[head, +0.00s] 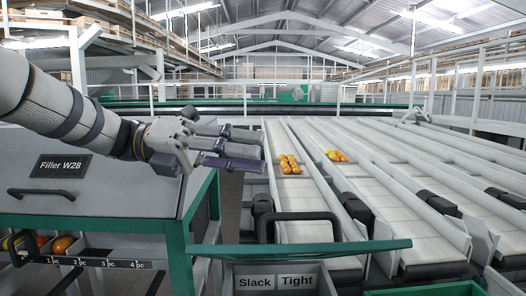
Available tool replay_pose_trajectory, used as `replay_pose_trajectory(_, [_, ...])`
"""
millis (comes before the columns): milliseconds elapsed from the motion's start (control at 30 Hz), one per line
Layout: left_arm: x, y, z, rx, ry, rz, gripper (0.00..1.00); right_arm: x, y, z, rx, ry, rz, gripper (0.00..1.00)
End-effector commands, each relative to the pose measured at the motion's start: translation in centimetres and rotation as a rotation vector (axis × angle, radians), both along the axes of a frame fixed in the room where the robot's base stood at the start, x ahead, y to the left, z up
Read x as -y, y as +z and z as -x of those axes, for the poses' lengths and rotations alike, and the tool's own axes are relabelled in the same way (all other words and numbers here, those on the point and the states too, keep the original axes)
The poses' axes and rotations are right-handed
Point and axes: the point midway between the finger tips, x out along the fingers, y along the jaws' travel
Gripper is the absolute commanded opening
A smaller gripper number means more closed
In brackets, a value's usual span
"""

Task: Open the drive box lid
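A grey box with a sloped top panel (130,190) stands at the left of the head view. The panel carries a dark "Filler W28" plate (62,167) and a black bar handle (47,192). The panel looks shut, lying flat on the box's green frame. I cannot tell for certain that this is the drive box lid. My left gripper (246,149) is beyond the box's right edge, raised and pointing right, with its fingers apart and nothing between them. It is well away from the handle. My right gripper is not in view.
A black loop handle (297,216) and a green bar (300,249) stand in front. A bin marked "Slack" and "Tight" (277,269) is below. Tomatoes (62,245) sit under the panel.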

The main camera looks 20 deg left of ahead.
Motion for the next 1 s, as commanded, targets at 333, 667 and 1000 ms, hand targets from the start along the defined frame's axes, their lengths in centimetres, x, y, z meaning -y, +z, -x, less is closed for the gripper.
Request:
replay_pose_trajectory(333, [1.4,-5.3,2.0,0.015,-0.058,-0.186,0.30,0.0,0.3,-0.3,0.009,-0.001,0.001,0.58])
replay_pose_trajectory(667, [8.6,-7.2,1.8,0.016,-0.054,-0.184,0.30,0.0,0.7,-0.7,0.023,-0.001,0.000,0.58])
replay_pose_trajectory(1000, [9.9,-7.6,1.7,0.014,-0.052,-0.182,0.30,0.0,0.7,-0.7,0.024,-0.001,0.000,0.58])
